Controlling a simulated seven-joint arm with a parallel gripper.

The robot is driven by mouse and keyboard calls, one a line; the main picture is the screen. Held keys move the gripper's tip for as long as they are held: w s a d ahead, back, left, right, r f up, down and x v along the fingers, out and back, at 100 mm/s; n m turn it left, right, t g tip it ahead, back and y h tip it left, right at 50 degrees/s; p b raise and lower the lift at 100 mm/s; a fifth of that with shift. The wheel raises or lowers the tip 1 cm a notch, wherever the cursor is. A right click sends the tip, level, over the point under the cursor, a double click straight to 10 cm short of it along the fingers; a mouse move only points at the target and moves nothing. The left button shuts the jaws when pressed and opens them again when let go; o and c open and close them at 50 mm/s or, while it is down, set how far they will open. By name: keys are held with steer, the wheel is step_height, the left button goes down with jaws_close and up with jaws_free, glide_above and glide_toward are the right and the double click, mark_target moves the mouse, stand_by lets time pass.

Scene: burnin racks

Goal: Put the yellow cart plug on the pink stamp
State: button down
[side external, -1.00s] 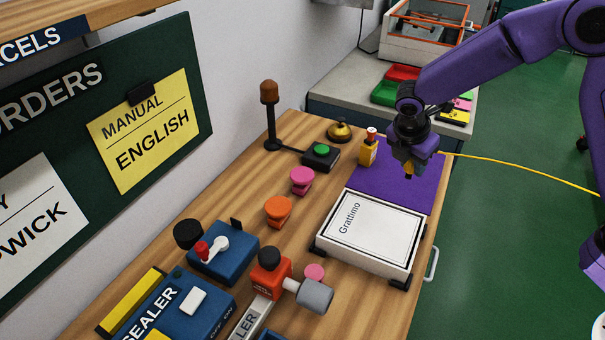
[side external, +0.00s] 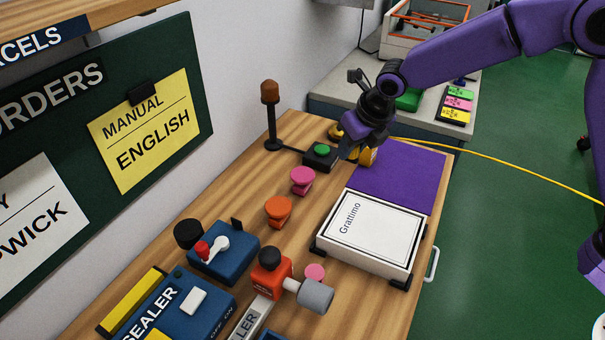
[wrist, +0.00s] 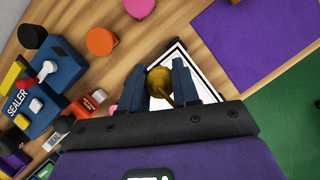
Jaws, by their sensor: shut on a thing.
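My gripper (side external: 346,151) is shut on the yellow cart plug (wrist: 160,84), which shows between the two fingers in the wrist view. The pink stamp (side external: 302,180) stands upright on the wooden table, nearer the camera and to the left of my gripper, with nothing on top. It also shows at the top edge of the wrist view (wrist: 139,6). A yellow cable (side external: 480,158) runs from near my gripper to the right.
An orange stamp (side external: 278,211) stands beside the pink one. A white Grattimo box (side external: 370,231) and bare purple mat (side external: 395,178) lie right. A brown-topped post (side external: 270,115) stands behind.

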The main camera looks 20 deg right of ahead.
steer(key=shift+w+a+n, duration=0.1)
steer(key=shift+a+n, duration=0.25)
steer(key=shift+n, duration=0.05)
glide_toward(299, 170)
steer(key=shift+w+a+f, duration=0.3)
steer(key=shift+w+f, duration=0.5)
steer(key=shift+w, duration=0.1)
steer(key=shift+w+f, duration=0.1)
steer(key=shift+f, duration=1.6)
steer(key=shift+f, duration=0.1)
steer(key=c, duration=0.8)
jaws_free()
